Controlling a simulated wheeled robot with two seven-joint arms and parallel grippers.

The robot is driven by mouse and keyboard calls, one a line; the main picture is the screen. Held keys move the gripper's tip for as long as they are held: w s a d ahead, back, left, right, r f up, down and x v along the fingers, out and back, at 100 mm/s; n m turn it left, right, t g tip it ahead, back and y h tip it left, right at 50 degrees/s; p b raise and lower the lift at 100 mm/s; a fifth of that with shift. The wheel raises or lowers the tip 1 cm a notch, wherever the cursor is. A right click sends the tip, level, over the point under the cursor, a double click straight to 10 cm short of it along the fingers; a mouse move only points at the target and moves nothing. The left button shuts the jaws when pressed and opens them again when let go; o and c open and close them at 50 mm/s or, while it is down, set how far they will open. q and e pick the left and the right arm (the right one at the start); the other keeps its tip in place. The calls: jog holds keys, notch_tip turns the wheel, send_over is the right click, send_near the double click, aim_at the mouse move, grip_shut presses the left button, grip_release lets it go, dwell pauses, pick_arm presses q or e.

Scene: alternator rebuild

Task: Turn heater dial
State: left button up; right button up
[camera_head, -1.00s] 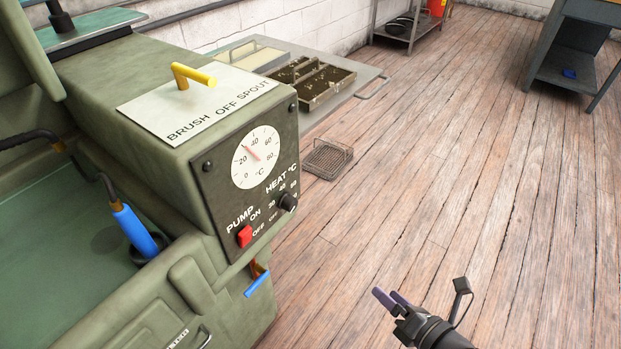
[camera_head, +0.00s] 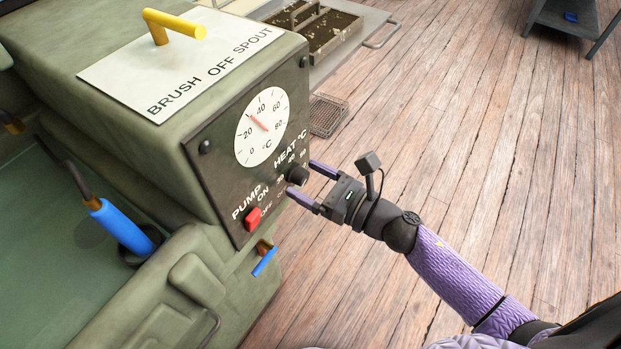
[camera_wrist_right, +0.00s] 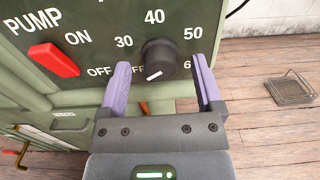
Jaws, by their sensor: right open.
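The black heater dial (camera_head: 298,174) sits on the dark control panel under the HEAT °C label. In the right wrist view the dial (camera_wrist_right: 160,62) has a white mark pointing to the lower left, near OFF. My right gripper (camera_head: 305,179) is open, with its purple fingers on either side of the dial. In the right wrist view the gripper (camera_wrist_right: 160,85) shows gaps between both fingers and the dial; I see no contact. My left gripper is not in view.
A red pump switch (camera_head: 253,217) is left of the dial, and a round thermometer gauge (camera_head: 262,127) is above it. A blue-handled lever (camera_head: 264,262) sticks out below the panel.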

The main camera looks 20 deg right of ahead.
jog(key=shift+c, duration=0.6)
jog(key=c, duration=0.7)
grip_shut()
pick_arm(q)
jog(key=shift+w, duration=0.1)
